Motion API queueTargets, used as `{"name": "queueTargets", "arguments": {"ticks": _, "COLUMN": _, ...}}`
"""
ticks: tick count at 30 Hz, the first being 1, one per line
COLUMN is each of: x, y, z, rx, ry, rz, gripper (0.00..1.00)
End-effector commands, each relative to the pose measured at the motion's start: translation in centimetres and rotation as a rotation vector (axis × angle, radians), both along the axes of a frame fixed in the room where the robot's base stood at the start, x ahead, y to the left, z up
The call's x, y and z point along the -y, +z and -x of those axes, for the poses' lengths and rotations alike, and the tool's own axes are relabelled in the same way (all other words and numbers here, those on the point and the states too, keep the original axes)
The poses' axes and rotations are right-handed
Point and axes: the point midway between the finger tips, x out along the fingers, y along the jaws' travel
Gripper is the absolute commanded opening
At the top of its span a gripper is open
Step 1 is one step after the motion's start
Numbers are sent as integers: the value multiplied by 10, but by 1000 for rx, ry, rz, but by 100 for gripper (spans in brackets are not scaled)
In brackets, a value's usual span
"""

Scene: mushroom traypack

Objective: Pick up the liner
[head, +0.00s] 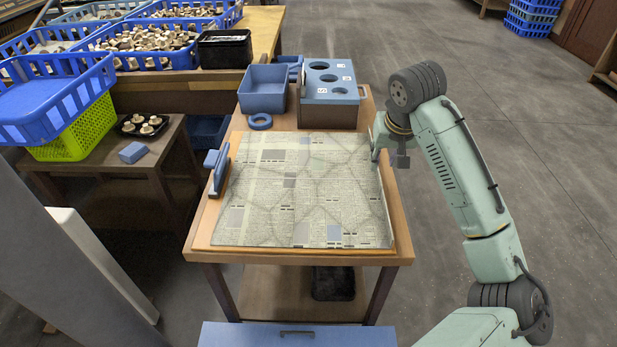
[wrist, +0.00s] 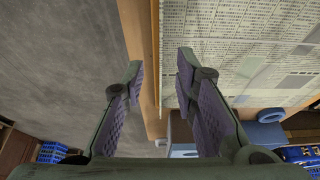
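The liner (head: 300,190) is a printed, newspaper-like sheet with crease lines. It lies flat over most of the wooden table top (head: 230,254). In the wrist view the liner (wrist: 240,65) fills the upper right, with its straight edge along the table's wooden rim (wrist: 152,60). My gripper (head: 377,152) is at the liner's right edge near its far right corner. In the wrist view my gripper (wrist: 160,75) is open and empty. One finger shows over the floor side of the edge and the other over the liner. Whether the fingers touch the liner, I cannot tell.
Behind the liner are a blue bin (head: 263,92), a blue ring (head: 259,121) and a box with a blue holed top (head: 329,84). A blue-handled tool (head: 218,170) is at the left edge. Left are mushroom crates (head: 80,128).

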Motion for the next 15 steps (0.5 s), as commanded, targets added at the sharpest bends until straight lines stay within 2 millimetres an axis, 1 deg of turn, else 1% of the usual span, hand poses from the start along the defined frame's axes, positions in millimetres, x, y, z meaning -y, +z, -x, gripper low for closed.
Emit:
{"name": "queueTargets", "arguments": {"ticks": 5, "x": 1, "y": -12, "z": -4, "rx": 1, "ry": -1, "rz": 1, "gripper": 27}}
{"name": "queueTargets", "arguments": {"ticks": 10, "x": 0, "y": -38, "z": -12, "rx": 0, "ry": -1, "rz": 0, "gripper": 27}}
{"name": "queueTargets", "arguments": {"ticks": 12, "x": -1, "y": -45, "z": -15, "rx": 2, "ry": 0, "rz": 1, "gripper": 27}}
{"name": "queueTargets", "arguments": {"ticks": 15, "x": -1, "y": -51, "z": -18, "rx": 4, "ry": 1, "rz": 0, "gripper": 27}}
